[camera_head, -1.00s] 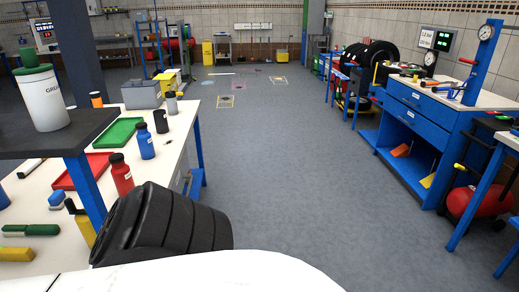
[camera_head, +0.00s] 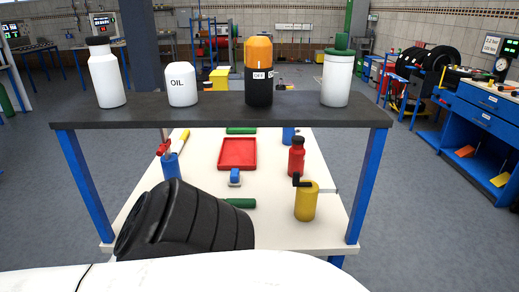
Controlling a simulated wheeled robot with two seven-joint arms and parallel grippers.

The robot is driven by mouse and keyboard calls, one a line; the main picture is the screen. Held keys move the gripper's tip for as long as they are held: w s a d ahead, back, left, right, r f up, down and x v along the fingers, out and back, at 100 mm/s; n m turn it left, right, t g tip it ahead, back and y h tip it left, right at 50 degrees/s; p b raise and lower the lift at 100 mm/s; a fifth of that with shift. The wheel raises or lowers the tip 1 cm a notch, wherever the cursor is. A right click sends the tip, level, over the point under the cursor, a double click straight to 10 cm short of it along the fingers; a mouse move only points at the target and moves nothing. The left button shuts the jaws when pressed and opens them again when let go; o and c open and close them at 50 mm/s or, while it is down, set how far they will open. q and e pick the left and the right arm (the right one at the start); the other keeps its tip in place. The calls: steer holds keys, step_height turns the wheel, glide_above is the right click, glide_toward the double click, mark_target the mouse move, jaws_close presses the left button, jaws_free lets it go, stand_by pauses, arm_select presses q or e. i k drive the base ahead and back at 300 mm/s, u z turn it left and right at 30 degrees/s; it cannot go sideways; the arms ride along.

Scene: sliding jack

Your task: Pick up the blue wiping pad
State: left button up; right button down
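A small block with a blue top and a pale lower part (camera_head: 235,177), which looks like the blue wiping pad, lies on the white workbench (camera_head: 270,222). It is just in front of the red tray (camera_head: 237,154), under the raised dark shelf. A green object (camera_head: 240,203) lies nearer to me, partly hidden behind a black ribbed part of my own body. Neither of my grippers is in view.
The dark shelf (camera_head: 215,110) spans the bench on blue posts and holds bottles and canisters. A blue holder with tools (camera_head: 171,165) is left of the pad. A red bottle (camera_head: 297,157) and a yellow can (camera_head: 306,203) are right. Floor is clear right of the bench.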

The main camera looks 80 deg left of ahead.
mark_target(235, 178)
steer(key=k, duration=0.75)
steer(key=u, duration=3.3)
